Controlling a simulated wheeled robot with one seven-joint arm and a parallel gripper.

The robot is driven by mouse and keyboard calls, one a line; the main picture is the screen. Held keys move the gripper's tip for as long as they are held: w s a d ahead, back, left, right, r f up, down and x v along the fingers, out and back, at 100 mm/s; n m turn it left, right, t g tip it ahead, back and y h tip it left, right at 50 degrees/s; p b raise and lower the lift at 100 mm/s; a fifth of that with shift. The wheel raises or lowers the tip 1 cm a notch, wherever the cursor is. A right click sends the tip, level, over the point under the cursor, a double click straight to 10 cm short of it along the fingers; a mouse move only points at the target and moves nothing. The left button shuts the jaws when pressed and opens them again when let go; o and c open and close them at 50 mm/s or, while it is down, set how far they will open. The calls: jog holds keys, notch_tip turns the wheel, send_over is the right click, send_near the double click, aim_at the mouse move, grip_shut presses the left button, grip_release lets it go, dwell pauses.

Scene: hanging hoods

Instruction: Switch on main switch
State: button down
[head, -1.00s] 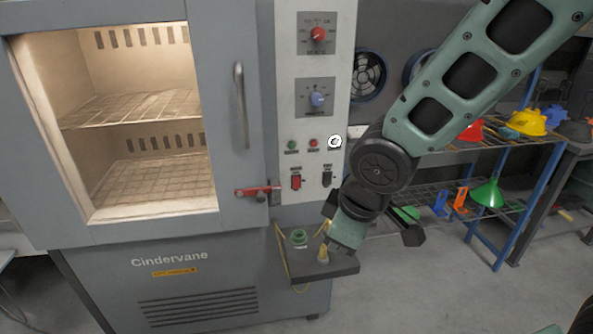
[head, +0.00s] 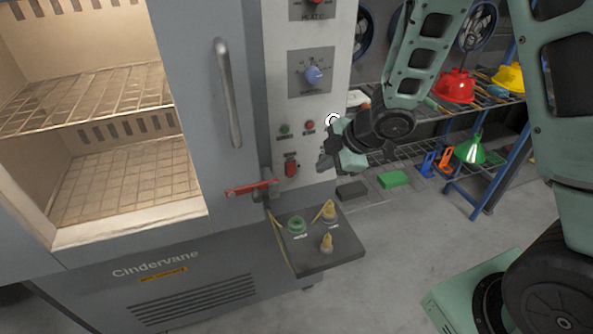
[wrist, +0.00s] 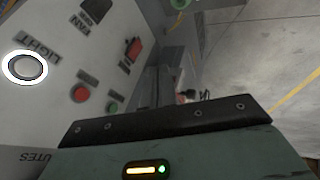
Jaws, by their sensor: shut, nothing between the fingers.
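The main switch appears to be the red rocker (head: 291,166) low on the oven's white control panel; its label is not readable. The red rocker also shows in the wrist view (wrist: 134,48), beside a black rocker labelled FAN (wrist: 97,9). I cannot tell from these views whether the red rocker is on or off. My gripper (head: 326,161) is shut and empty. I see no contact with the red rocker.
A white-ringed LIGHT button (head: 333,121), red lamp (head: 309,125) and green lamp (head: 284,129) sit above. A blue knob (head: 314,75) is higher up. The red-handled door latch (head: 252,188) sticks out left. A small shelf (head: 318,258) with cable connectors juts out below.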

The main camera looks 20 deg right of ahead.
aim_at(291, 169)
jog(key=shift+w+a+f+p, duration=0.25)
jog(key=shift+w+a+f, duration=0.35)
jog(key=shift+w+f, duration=0.85)
jog(key=shift+w+a+f+p, duration=0.2)
jog(key=shift+w+a+f, duration=0.4)
jog(key=shift+w+f, duration=0.8)
jog(key=shift+w+a+f+p, duration=0.25)
jog(key=shift+w+a+f, duration=0.35)
jog(key=shift+w+f, duration=0.85)
jog(key=shift+w+f, duration=0.15)
jog(key=shift+f, duration=0.05)
jog(key=shift+r, duration=0.1)
